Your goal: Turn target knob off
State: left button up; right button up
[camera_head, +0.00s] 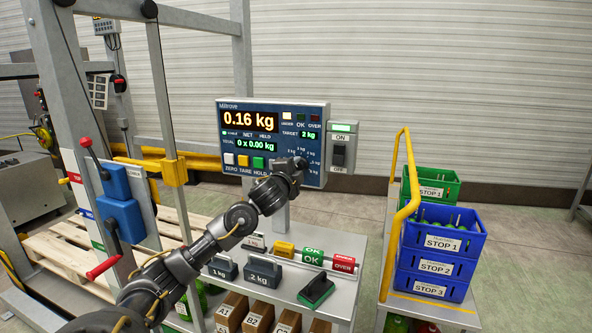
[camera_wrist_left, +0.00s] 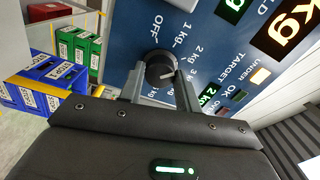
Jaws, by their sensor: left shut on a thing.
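The scale's control panel (camera_head: 230,108) shows 0.16 kg and a target of 2 kg in the head view. In the left wrist view, the black round target knob (camera_wrist_left: 160,66) sits on the blue panel with OFF, 1 kg, 2 kg and further marks around it. A pale pointer line shows on the knob, angled toward the kg marks, not at OFF. My left gripper (camera_wrist_left: 160,80) is shut on the knob, one finger on each side. In the head view my left gripper (camera_head: 298,164) covers the knob. My right gripper is in neither view.
A black ON/OFF switch (camera_head: 339,154) is just right of the panel. Below is a grey bench (camera_head: 345,245) with weights and small signs. Blue crates (camera_head: 470,243) stand at the right by a yellow rail (camera_head: 397,250). A grey post (camera_head: 157,90) stands left.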

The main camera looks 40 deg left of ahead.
pick_arm(q)
jog(key=shift+n, duration=0.4)
jog(key=shift+n+p, duration=0.75)
jog(key=shift+n, duration=0.35)
jog(key=n+p, duration=0.2)
jog(key=n, duration=0.2)
jog(key=shift+r+p, duration=0.1)
jog(key=shift+p, duration=0.25)
jog(key=n+p, duration=0.3)
jog(key=n, duration=0.2)
jog(key=shift+n+p, duration=1.35)
jog(key=shift+n, duration=0.55)
jog(key=o, duration=1)
jog(key=shift+c, duration=0.2)
